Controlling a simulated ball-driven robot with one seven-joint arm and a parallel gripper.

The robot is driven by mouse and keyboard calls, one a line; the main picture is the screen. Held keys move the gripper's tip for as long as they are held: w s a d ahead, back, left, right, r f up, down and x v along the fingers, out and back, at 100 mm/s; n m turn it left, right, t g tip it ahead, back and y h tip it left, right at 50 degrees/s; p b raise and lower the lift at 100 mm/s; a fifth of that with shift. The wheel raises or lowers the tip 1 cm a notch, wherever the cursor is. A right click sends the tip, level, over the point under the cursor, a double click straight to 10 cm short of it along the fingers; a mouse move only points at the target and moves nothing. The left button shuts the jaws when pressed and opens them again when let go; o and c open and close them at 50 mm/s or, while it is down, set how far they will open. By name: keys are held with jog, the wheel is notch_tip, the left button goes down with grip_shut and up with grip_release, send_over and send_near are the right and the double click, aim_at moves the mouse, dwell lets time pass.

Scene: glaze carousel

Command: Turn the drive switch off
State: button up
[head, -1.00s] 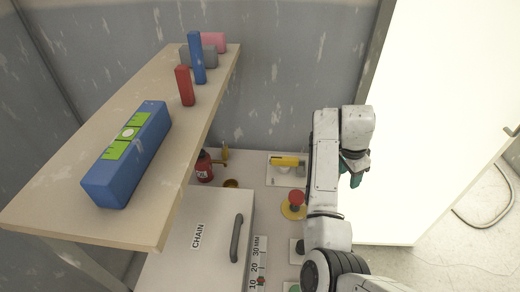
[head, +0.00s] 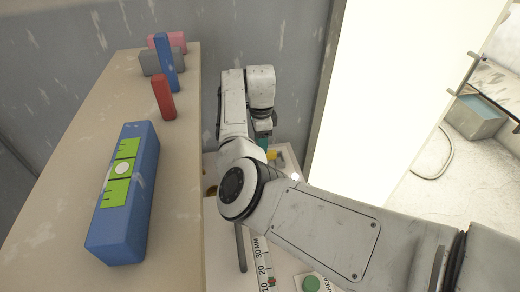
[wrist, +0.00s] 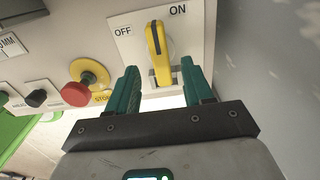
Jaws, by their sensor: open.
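The drive switch is a yellow handle (wrist: 158,52) on a pale plate (wrist: 122,52) marked OFF at left and ON at right in the wrist view. The handle lies lengthwise up the picture between the two marks; I cannot tell its setting for certain. My gripper (wrist: 162,88) is open, with one teal finger on each side of the handle's near end. I cannot tell whether either finger touches it. In the head view a bit of the yellow handle (head: 272,155) shows below my gripper (head: 264,140), and my arm hides most of the panel.
A red stop button (wrist: 75,95) on a yellow base sits left of the switch in the wrist view, with a black knob (wrist: 37,98) beyond. A shelf (head: 185,225) with a blue level (head: 125,195) and several blocks stands left of my arm.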

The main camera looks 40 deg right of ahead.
jog(key=shift+s+d+f, duration=0.1)
jog(key=shift+f, duration=2.25)
grip_shut()
